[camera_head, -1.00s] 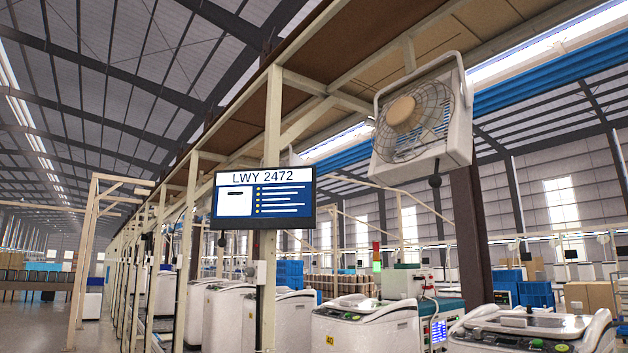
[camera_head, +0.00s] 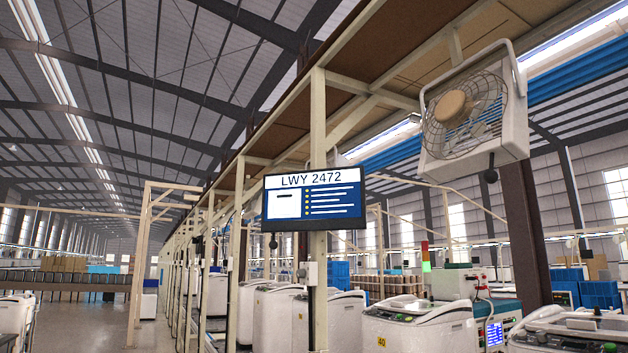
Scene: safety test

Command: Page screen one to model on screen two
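One hanging screen (camera_head: 314,199) shows in the head view, mounted on a cream post right of the middle. Its white header reads "LWY 2472", above a blue panel with a white box and several text lines with yellow dots. A second large screen is not in sight. A small lit blue display (camera_head: 495,333) sits low on the right by the machines; its text is too small to read. Neither of my grippers is in view.
White washer-like machines (camera_head: 421,330) stand in a row along the cream frame. A caged fan (camera_head: 470,115) hangs at upper right. A signal light (camera_head: 425,257) glows green. Open grey floor (camera_head: 100,325) lies at the left, with another white machine (camera_head: 15,318) at the left edge.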

